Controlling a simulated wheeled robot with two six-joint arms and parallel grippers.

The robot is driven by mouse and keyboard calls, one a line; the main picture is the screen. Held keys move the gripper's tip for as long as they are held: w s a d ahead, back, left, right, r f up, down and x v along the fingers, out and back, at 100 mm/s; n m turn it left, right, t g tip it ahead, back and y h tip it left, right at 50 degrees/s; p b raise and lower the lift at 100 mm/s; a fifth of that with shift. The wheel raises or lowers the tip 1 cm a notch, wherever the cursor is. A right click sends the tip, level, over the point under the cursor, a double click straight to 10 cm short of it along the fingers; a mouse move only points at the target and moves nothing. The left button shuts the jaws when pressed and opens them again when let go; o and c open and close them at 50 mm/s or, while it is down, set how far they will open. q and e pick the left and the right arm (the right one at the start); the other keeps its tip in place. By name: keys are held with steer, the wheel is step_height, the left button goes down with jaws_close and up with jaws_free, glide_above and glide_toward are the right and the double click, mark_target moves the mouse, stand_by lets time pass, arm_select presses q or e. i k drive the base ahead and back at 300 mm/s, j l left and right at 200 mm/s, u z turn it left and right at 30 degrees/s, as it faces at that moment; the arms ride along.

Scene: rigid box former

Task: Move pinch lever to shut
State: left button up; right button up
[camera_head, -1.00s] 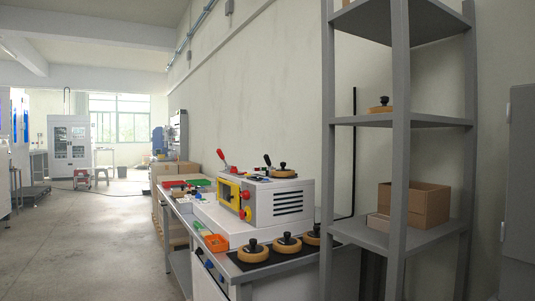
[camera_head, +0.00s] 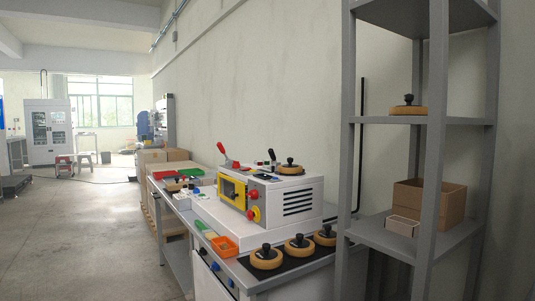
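The box former (camera_head: 270,195) is a white machine with a yellow-framed front window and dark side vents, standing on the grey workbench (camera_head: 208,250). A red-handled lever (camera_head: 222,149) rises from its top left and leans to the left. Red knobs (camera_head: 254,213) sit on the front corner. I cannot tell for sure which of these is the pinch lever. Neither of my grippers is in view.
Several round wooden pieces with black knobs (camera_head: 266,257) stand on a black mat at the bench's near end. An orange bin (camera_head: 224,245) lies beside them. A grey shelf rack (camera_head: 430,180) holding a cardboard box (camera_head: 440,198) stands at right. The floor (camera_head: 80,230) at left is open.

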mark_target(271, 152)
steer(key=i+j+z, duration=0.1)
steer(key=j, duration=0.3)
steer(key=i+j, duration=0.2)
steer(key=j, duration=0.15)
steer(key=i+j+z, duration=0.15)
steer(key=j, duration=0.25)
steer(key=i+j, duration=0.15)
steer(key=j, duration=0.25)
steer(key=i+j+z, duration=0.15)
steer(key=j, duration=0.3)
